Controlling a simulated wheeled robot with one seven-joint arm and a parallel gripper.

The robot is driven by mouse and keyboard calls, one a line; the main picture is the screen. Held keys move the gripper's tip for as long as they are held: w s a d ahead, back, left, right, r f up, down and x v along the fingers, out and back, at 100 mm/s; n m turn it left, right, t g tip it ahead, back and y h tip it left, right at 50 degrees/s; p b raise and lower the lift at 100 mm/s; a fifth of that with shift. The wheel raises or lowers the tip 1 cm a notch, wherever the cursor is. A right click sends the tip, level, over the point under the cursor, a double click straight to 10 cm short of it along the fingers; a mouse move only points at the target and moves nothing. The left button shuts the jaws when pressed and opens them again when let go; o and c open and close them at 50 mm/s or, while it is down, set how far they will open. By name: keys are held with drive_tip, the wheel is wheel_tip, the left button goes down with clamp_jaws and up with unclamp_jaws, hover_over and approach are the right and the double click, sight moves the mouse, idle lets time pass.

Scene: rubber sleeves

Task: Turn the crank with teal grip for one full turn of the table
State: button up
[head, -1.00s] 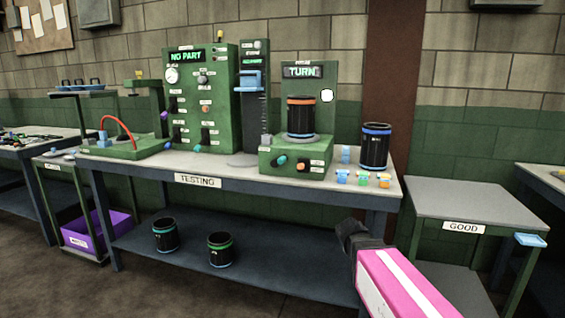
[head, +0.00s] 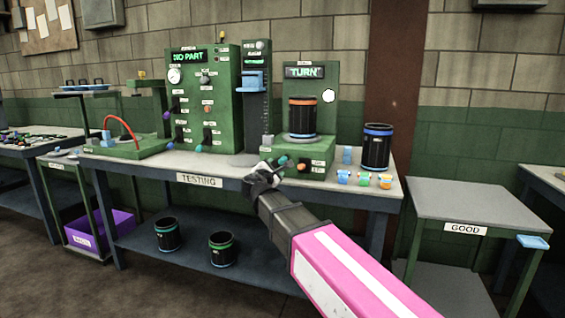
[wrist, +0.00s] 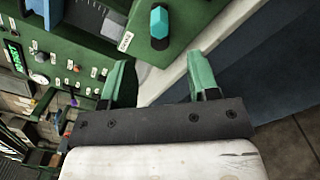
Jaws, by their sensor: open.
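The teal grip (head: 283,160) of the crank is on the front of a green station on the testing bench. It also shows large at the top of the wrist view (wrist: 159,26). A black sleeve with an orange band (head: 302,117) stands upright on the station's round table (head: 300,137), below a panel (head: 304,72) reading TURN. My gripper (head: 265,176) is in front of the bench edge, just left of and below the grip. In the wrist view my gripper (wrist: 162,75) is open, with its green fingers apart and empty. The grip lies beyond the fingertips, not between them.
A second knob (head: 302,167) sits right of the grip. Small coloured pieces (head: 364,179) and a blue-rimmed sleeve (head: 377,147) stand at the bench's right. A tall panel (head: 207,97) stands left. Two sleeves (head: 168,235) are on the lower shelf.

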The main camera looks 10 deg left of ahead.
sight(281, 162)
drive_tip(key=w, duration=1)
drive_tip(key=shift+w+d, duration=0.35)
drive_tip(key=shift+d, duration=0.05)
drive_tip(key=shift+c, duration=0.3)
drive_tip(key=c, duration=0.9)
